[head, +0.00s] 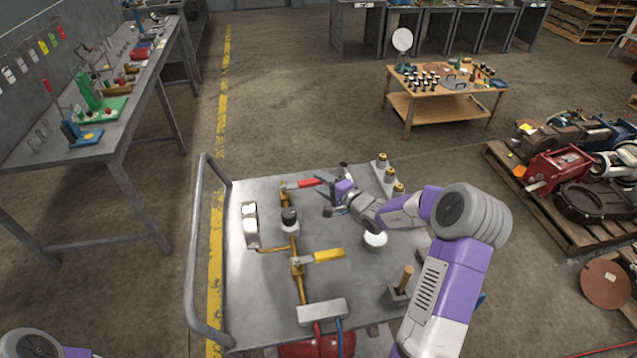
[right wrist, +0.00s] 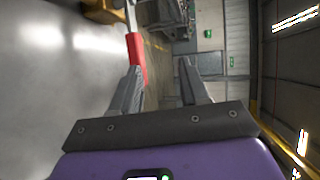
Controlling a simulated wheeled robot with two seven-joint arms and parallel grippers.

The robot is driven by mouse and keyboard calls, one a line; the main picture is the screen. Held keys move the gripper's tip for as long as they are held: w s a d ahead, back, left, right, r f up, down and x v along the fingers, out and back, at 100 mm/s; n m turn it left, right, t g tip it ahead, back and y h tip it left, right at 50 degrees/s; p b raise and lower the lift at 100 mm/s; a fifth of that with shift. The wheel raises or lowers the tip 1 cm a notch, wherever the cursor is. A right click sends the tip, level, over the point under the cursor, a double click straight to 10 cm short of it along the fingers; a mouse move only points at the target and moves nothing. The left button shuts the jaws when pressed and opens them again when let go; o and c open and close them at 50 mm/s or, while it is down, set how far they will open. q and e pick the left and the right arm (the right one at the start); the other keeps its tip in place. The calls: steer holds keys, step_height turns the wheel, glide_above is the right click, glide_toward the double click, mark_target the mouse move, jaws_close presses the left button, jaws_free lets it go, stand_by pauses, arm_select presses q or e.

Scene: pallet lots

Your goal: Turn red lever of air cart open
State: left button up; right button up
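The red lever (head: 307,183) sits on the brass pipework at the far part of the air cart (head: 350,180), pointing right from its valve (head: 285,187). My right gripper (head: 326,194) is at the lever's free end, its fingers apart. In the right wrist view the red lever (right wrist: 137,58) lies just beyond the left fingertip, and the space between the fingers (right wrist: 161,70) is empty. I cannot tell whether finger and lever touch. A yellow lever (head: 325,256) points right on the nearer pipework. My left gripper is out of view.
The cart also carries a gauge block (head: 250,225), a black-topped knob (head: 289,217), a white round knob (head: 375,240) and a wooden-handled tool (head: 403,280). Brass-topped fittings (head: 390,173) stand beyond my right arm. A grey rail (head: 195,260) borders the cart's left.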

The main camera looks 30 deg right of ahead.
steer(key=shift+s+d+f, duration=0.1)
steer(key=shift+s+f, duration=0.1)
steer(key=shift+s, duration=0.45)
steer(key=shift+s+d+f, duration=0.1)
steer(key=shift+s+f, duration=0.05)
steer(key=shift+s, duration=0.45)
step_height(320, 180, up, 6)
steer(key=shift+a+f+p, duration=0.1)
steer(key=shift+f+p, duration=0.1)
steer(key=shift+p, duration=0.9)
steer(key=shift+c, duration=0.2)
